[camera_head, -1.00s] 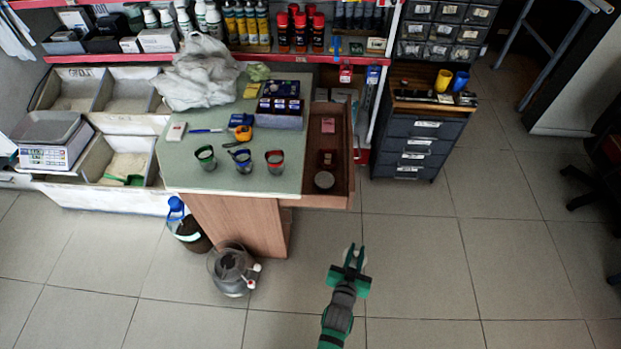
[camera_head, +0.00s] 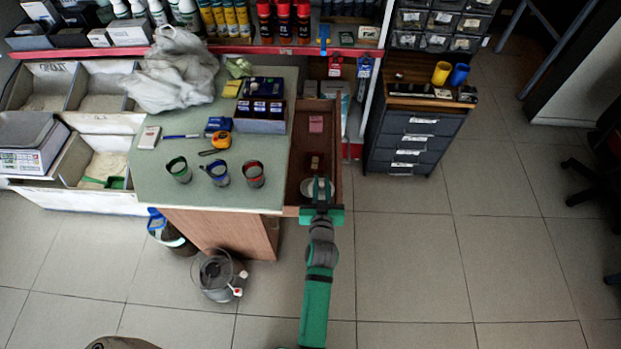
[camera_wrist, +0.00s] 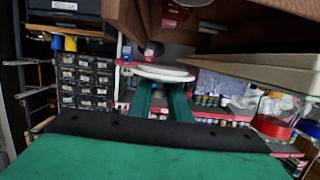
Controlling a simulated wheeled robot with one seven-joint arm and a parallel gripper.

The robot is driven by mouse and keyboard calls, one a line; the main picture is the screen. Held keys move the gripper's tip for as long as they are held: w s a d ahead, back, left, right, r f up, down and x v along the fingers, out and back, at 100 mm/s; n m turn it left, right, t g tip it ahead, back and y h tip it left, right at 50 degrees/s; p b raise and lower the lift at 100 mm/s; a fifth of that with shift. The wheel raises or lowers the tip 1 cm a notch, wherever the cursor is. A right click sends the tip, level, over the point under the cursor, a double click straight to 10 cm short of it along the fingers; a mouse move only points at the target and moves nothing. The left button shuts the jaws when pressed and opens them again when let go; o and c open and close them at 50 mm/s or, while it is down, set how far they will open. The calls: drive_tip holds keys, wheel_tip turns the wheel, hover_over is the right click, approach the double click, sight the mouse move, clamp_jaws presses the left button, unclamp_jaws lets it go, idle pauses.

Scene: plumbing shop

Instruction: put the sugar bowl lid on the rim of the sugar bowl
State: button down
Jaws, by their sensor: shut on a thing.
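My gripper (camera_head: 318,183) is over the front end of the open drawer (camera_head: 291,188). The wrist view is upside down. In it, a flat white disc, which I take as the sugar bowl lid (camera_wrist: 165,74), is at the tips of my gripper (camera_wrist: 161,88), seen nearly edge-on. My gripper is shut on it. A round grey thing in the drawer, probably the sugar bowl (camera_head: 306,187), shows partly beside my fingers in the head view; the rest is hidden. Part of it also shows at the top edge of the wrist view (camera_wrist: 190,3). The lid appears apart from it.
Small boxes (camera_head: 316,124) lie farther back in the drawer. The green-topped table (camera_head: 150,190) on the left holds three cups with coloured rims (camera_head: 217,172). A dark drawer cabinet (camera_head: 412,145) stands to the right.

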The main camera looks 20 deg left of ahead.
drive_tip(key=shift+w+a+f, duration=1)
drive_tip(key=shift+w+f, duration=0.15)
drive_tip(key=shift+f, duration=0.65)
drive_tip(key=shift+w+a+f, duration=0.95)
drive_tip(key=shift+w+f, duration=0.2)
drive_tip(key=shift+f, duration=0.7)
drive_tip(key=shift+w+a+f, duration=1)
drive_tip(key=shift+w+f, duration=0.15)
drive_tip(key=shift+f, duration=0.65)
drive_tip(key=shift+f, duration=0.5)
